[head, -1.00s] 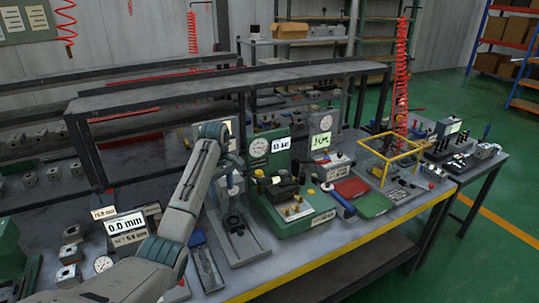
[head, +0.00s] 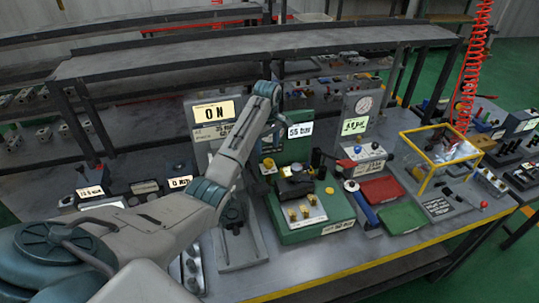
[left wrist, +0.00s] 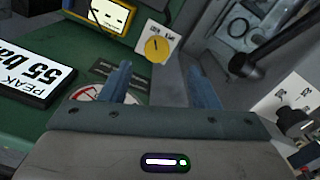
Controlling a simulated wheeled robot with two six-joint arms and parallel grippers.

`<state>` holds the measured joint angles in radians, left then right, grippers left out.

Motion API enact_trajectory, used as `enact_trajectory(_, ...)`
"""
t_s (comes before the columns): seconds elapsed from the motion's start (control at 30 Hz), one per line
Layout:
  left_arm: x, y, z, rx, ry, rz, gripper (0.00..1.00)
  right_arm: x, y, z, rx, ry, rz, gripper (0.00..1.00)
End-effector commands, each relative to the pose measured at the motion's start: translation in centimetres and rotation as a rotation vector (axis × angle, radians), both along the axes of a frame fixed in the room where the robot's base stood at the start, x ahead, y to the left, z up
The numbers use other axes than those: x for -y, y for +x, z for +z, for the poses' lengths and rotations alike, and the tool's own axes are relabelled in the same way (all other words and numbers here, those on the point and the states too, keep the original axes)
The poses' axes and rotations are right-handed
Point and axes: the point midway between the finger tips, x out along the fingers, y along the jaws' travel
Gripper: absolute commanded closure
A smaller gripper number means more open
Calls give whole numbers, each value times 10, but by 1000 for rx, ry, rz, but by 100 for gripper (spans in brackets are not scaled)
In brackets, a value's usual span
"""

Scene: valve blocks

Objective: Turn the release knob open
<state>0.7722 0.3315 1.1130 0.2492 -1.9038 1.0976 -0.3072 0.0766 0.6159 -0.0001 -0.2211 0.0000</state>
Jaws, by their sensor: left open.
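A yellow round knob (left wrist: 157,48) on a white labelled plate shows in the left wrist view, just beyond my fingertips. A black knob (left wrist: 294,117) on another white plate is at the right edge there; I cannot tell for certain which is the release knob. My left gripper (left wrist: 160,85) is open and empty, its two fingers apart above the green fixture. In the head view the left gripper (head: 275,128) is partly hidden by its own arm, in front of the green valve fixture (head: 345,212). My right gripper is not in view.
Red (head: 382,190) and green (head: 403,217) trays and a yellow-framed box (head: 437,160) lie to the right.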

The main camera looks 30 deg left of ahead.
Motion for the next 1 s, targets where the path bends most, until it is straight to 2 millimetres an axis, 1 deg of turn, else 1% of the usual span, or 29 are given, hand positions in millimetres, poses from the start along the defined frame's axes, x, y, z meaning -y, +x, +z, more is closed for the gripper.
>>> enact_trajectory(0.03,1,-1,-7,-6,-1,0,45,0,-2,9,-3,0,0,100)
enact_trajectory(0.17,0,-1,-32,-4,-2,1,45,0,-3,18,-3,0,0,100)
enact_trajectory(0.3,0,0,-52,-1,-1,1,45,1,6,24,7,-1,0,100)
enact_trajectory(0.4,0,0,-61,-1,-1,1,45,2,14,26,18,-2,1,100)
enact_trajectory(0.53,0,0,-67,-1,0,0,45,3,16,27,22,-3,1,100)
enact_trajectory(0.77,0,0,-68,0,0,0,45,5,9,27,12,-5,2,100)
enact_trajectory(0.9,0,0,-67,0,0,0,72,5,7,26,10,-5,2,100)
enact_trajectory(1.0,0,0,-67,1,0,0,89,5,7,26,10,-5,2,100)
